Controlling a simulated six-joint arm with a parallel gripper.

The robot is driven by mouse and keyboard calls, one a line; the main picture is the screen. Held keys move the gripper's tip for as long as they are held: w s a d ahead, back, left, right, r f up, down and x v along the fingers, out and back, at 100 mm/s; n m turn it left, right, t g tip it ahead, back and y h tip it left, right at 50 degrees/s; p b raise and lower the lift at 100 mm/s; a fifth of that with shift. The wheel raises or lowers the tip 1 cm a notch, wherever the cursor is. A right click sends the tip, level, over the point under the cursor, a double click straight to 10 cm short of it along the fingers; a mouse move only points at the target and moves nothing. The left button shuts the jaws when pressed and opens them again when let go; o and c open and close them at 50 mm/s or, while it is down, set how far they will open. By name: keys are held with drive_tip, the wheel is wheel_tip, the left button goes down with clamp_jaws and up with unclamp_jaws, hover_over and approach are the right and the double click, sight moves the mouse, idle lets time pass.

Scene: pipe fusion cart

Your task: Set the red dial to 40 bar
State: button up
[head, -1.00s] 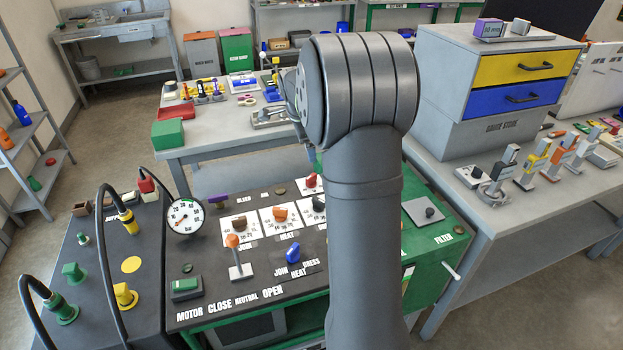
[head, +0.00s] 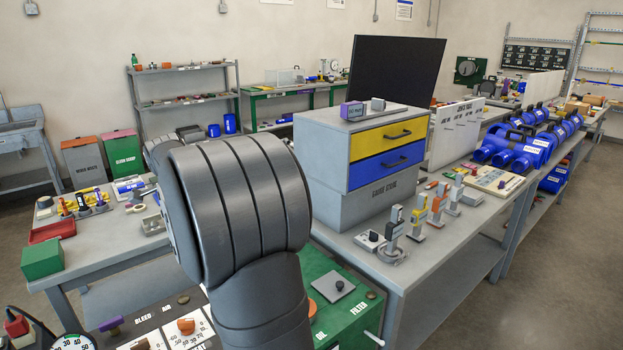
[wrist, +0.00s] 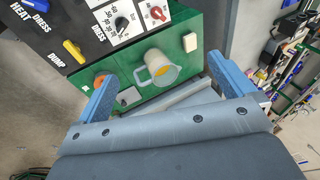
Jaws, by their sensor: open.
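The red dial (wrist: 157,13) shows at the top of the wrist view, on a white scale plate on the dark panel. Its scale marks are too small to read, so I cannot tell its setting. A black dial (wrist: 122,23) on a similar plate is just left of it. The red dial lies beyond the fingertips, untouched. In the head view my own arm covers that part of the panel, and the red dial and gripper are hidden.
In the head view, a drawer cabinet (head: 350,150) stands on the bench to the right.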

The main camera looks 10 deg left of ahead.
drive_tip(key=c, duration=0.7)
drive_tip(key=shift+w+a+f, duration=0.1)
drive_tip(key=shift+f, duration=0.1)
drive_tip(key=c, duration=0.4)
drive_tip(key=w+a+f+n, duration=0.1)
drive_tip(key=f+n, duration=0.1)
drive_tip(key=f, duration=0.2)
drive_tip(key=w+a+f+n+h, duration=0.1)
drive_tip(key=w+a+f+n, duration=0.1)
drive_tip(key=f, duration=0.2)
drive_tip(key=w+a+f+n+h, duration=0.1)
drive_tip(key=a+f+n, duration=0.1)
drive_tip(key=f, duration=0.2)
drive_tip(key=shift+w+f+n, duration=0.3)
drive_tip(key=shift+w+f, duration=0.1)
drive_tip(key=shift+c, duration=0.8)
drive_tip(key=x, duration=1.7)
drive_tip(key=shift+d+f, duration=0.15)
drive_tip(key=shift+f, duration=0.1)
drive_tip(key=shift+c, duration=0.5)
clamp_jaws()
